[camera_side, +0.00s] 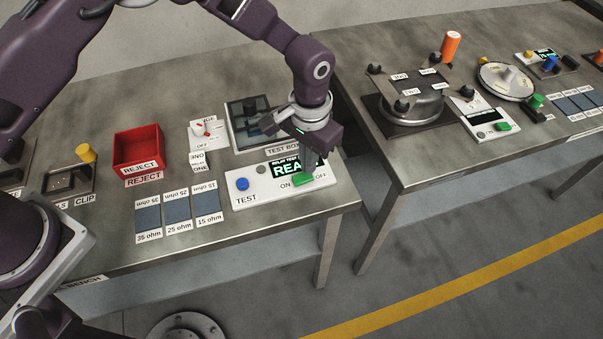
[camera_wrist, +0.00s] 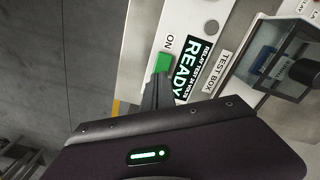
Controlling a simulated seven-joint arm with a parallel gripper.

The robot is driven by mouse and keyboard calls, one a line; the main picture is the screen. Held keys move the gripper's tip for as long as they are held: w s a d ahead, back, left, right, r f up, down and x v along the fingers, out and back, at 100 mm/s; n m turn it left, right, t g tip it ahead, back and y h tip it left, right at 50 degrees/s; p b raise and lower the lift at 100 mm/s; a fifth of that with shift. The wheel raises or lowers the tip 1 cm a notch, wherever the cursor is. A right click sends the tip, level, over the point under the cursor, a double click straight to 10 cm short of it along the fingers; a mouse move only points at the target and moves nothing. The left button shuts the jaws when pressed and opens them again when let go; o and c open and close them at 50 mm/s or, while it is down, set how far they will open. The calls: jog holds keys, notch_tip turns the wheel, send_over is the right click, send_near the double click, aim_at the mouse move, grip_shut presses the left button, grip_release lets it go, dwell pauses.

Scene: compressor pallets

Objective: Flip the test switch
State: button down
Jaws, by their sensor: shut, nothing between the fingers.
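The test switch (camera_side: 302,180) is a green piece between the ON and OFF labels on a white panel (camera_side: 252,196). It also shows in the wrist view as a green block (camera_wrist: 162,62) below the ON label. My gripper (camera_side: 309,172) is shut and empty, pointing down at the switch from its OFF side. In the wrist view my fingertips (camera_wrist: 158,82) are right against or just above the green block; I cannot tell if they touch. The fingers hide the OFF label there. The display (camera_wrist: 187,68) beside the switch reads READY.
A blue button (camera_side: 242,184) marked TEST is on the panel's left. The test box (camera_side: 250,128) stands behind the panel. A red reject bin (camera_side: 138,148) and several labelled ohm pads (camera_side: 177,209) are to the left. A second table (camera_side: 420,170) stands right, across a gap.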

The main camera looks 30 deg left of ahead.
jog(key=shift+f, duration=0.95)
dwell(0.8)
jog(key=shift+r, duration=3.5)
